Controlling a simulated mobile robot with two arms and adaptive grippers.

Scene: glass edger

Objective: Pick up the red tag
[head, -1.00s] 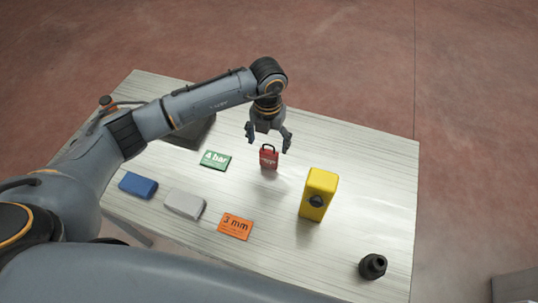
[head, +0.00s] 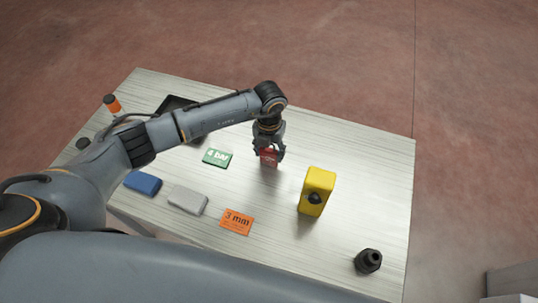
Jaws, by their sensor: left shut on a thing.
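The red tag (head: 268,159) stands upright near the middle of the table, and its upper part is hidden by my gripper. My left gripper (head: 269,153) points down over it, with its fingers closed on the tag from both sides. The tag's lower part is at or close to the table top; I cannot tell whether it touches. My right gripper is not in view.
On the table (head: 370,170) are a green "4 bar" card (head: 217,158), an orange "3 mm" card (head: 237,222), a blue block (head: 143,183), a grey block (head: 188,199), a yellow box (head: 317,191) and a black fitting (head: 368,261). An orange-and-black item (head: 112,104) stands at the far left.

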